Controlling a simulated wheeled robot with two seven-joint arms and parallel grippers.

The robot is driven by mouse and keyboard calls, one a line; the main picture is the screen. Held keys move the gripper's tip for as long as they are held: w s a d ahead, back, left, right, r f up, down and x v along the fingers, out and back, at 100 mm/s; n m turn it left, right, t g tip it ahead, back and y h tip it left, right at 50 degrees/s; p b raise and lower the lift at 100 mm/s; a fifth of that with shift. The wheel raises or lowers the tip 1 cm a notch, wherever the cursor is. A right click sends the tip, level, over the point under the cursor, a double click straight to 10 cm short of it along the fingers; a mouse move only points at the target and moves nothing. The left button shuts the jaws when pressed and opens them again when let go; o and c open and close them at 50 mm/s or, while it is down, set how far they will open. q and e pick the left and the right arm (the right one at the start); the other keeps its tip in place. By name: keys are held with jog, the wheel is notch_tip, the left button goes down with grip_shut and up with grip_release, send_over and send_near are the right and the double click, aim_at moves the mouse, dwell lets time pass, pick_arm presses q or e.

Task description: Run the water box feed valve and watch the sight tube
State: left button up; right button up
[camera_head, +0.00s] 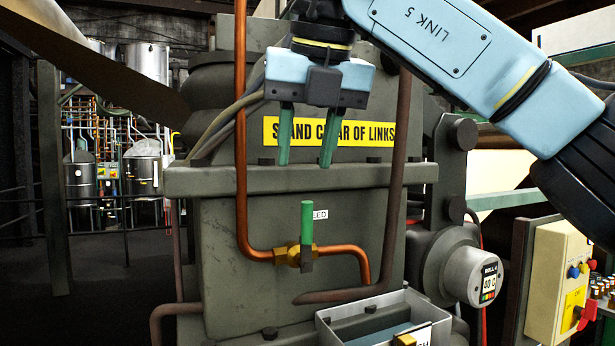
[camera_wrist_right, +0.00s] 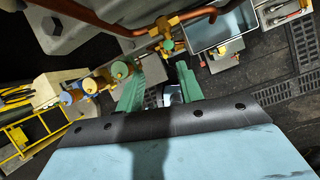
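The feed valve (camera_head: 293,256) is a brass body on a copper pipe, with a green lever (camera_head: 307,222) standing upright beside a partly hidden "FEED" label (camera_head: 320,214). It also seems to show as brass with a green end in the right wrist view (camera_wrist_right: 168,45). My right gripper (camera_head: 305,162) points down above the lever in the picture, its two green fingers apart and empty. It touches nothing that I can see. An open grey metal box (camera_head: 325,330), likely the water box, stands at the lower right of the valve. I cannot make out a sight tube. My left gripper is not in view.
A yellow "STAND CLEAR OF LINKS" sign (camera_head: 375,133) is on the grey machine behind my fingers. A dark vertical pipe (camera_head: 396,200) runs right of the valve. A round gauge (camera_head: 478,275) and a cream control box (camera_head: 552,275) stand at the right.

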aim_at(308, 207)
jog(key=shift+h, duration=0.4)
jog(key=x, duration=0.7)
jog(key=d+x, duration=0.1)
jog(key=x, duration=0.3)
jog(key=shift+w+f+p, duration=0.25)
jog(key=shift+p, duration=0.15)
grip_shut()
